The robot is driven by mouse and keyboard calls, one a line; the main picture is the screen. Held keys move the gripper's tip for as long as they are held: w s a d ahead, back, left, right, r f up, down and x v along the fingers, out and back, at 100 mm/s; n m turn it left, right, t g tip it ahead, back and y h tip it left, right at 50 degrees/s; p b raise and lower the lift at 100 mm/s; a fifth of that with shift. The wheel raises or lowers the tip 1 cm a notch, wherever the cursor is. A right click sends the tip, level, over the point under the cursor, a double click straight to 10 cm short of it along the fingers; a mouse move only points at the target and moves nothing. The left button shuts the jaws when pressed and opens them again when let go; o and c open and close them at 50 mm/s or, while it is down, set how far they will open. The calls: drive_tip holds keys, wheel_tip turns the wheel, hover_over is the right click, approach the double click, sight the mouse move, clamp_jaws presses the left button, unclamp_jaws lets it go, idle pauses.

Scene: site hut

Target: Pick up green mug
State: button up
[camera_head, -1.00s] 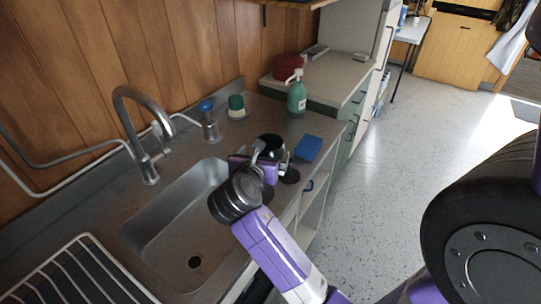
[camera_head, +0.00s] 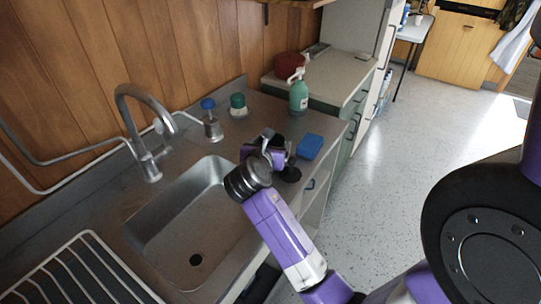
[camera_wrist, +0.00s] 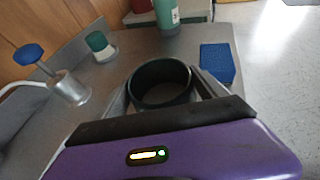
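The green mug (camera_wrist: 160,72), very dark green and open at the top, is upright in the wrist view, between the two fingers of my gripper (camera_wrist: 162,80). One finger lies along its left side and one along its right, both very close to its wall. I cannot tell whether they press on it. Its lower part is hidden by the gripper body. In the head view my gripper (camera_head: 268,146) is over the counter beyond the sink and covers most of the mug.
A blue sponge-like block (camera_head: 309,146) lies just right of the gripper. A green pump bottle (camera_head: 298,97), a green-and-white pot (camera_head: 238,106) and a metal holder with a blue-topped brush (camera_head: 212,128) stand behind. The sink (camera_head: 180,225) and tap (camera_head: 150,165) are left.

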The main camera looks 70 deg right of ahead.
drive_tip(key=c, duration=0.9)
drive_tip(key=shift+r, duration=0.15)
wheel_tip(320, 180, up, 20)
drive_tip(key=p, duration=0.2)
drive_tip(key=shift+f+p, duration=0.2)
drive_tip(key=shift+p, duration=0.1)
idle(0.3)
